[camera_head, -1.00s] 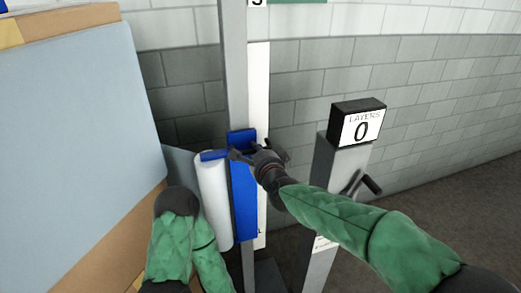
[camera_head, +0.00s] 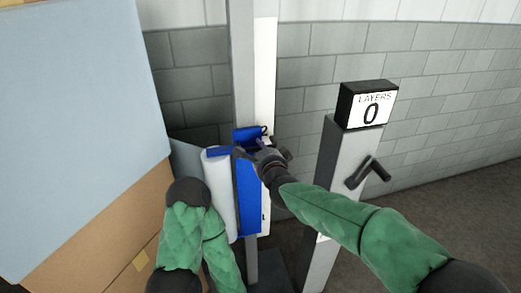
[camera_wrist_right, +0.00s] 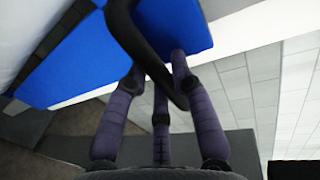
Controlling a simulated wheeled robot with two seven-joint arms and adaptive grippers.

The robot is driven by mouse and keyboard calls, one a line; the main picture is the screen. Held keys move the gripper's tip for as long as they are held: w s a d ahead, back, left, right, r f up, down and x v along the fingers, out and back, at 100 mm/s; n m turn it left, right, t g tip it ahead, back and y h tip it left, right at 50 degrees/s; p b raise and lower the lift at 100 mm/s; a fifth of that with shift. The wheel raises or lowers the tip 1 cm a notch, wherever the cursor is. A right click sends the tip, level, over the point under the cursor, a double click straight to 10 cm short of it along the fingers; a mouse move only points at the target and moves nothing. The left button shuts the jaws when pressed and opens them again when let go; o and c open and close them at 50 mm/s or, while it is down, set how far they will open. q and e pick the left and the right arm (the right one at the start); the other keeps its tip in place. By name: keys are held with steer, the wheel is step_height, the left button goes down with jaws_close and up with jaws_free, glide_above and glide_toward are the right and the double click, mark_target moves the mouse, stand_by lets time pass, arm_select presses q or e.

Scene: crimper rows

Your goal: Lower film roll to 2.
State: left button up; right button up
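The white film roll (camera_head: 218,190) stands upright against the left side of the blue carriage (camera_head: 248,195), which is on the grey mast (camera_head: 243,70). My right gripper (camera_head: 262,150) is at the carriage's top. In the right wrist view, a black curved handle (camera_wrist_right: 133,35) passes between the fingers of my right gripper (camera_wrist_right: 158,70), before the blue carriage (camera_wrist_right: 120,50). The fingers look spread around the handle. Firm contact is not clear. My left gripper is not visible.
A grey post with a sign reading LAYERS 0 (camera_head: 367,104) and a black crank (camera_head: 368,172) stands right of the mast. A large load of pale blue and brown boxes (camera_head: 80,130) fills the left. A brick wall (camera_head: 440,100) is behind.

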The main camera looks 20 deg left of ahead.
steer(key=shift+o, duration=1.4)
steer(key=v, duration=1.2)
steer(key=d+f+n+g+h, duration=0.15)
steer(key=d+f, duration=0.35)
steer(key=f, duration=0.5)
steer(key=w+d+f+n+g+h+p, duration=0.15)
steer(key=d+f, duration=0.25)
steer(key=f, duration=0.6)
steer(key=d+f+n+g+h, duration=0.1)
steer(key=d+f+g+h, duration=0.1)
steer(key=d+f, duration=0.5)
steer(key=s+d+f+n+g, duration=0.1)
steer(key=s+d+f+g, duration=0.2)
steer(key=f, duration=0.4)
steer(key=s+d+f+n, duration=0.1)
steer(key=s+d+f, duration=0.1)
steer(key=s+f, duration=0.45)
steer(key=s+d+f+n+g, duration=0.1)
steer(key=s+d+f+g, duration=0.1)
steer(key=s+f, duration=0.3)
steer(key=s+d+f+n+g, duration=0.1)
steer(key=s+d+f+g, duration=0.1)
steer(key=s+f, duration=0.3)
steer(key=s, duration=0.4)
steer(key=shift+f+n+g+p, duration=0.25)
steer(key=shift+n+g+p, duration=0.05)
steer(key=shift+n+p, duration=0.1)
